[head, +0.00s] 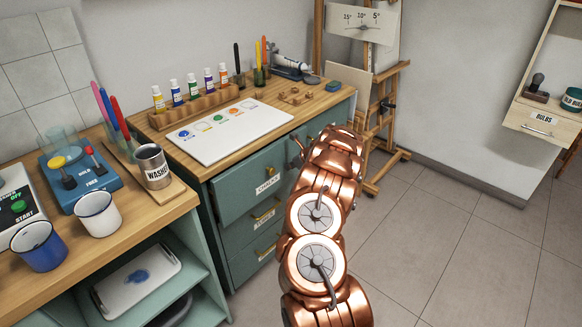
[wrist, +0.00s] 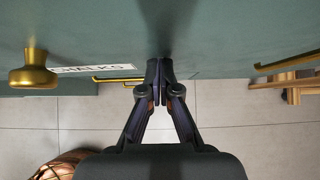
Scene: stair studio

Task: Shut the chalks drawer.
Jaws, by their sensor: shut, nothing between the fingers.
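The chalks drawer (head: 238,197) is the top green drawer of the cabinet below the worktop, with a white label reading CHALKS (head: 267,186). Its front seems to stand out a little from the drawers below. In the wrist view the drawer front (wrist: 220,35) fills the top, with the label (wrist: 95,69) and a brass knob (wrist: 35,72) at left. My gripper (wrist: 160,72) is shut and empty, its tips at the drawer front right of the label; I cannot tell whether they touch. In the head view my copper arm hides the drawer's right part.
Two more labelled drawers with brass handles (head: 265,212) lie below. A white palette board (head: 230,131) and paint bottles (head: 193,87) are on the worktop. A bench with mugs (head: 98,214) stands at left, an easel (head: 390,100) behind. The floor (head: 450,240) at right is clear.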

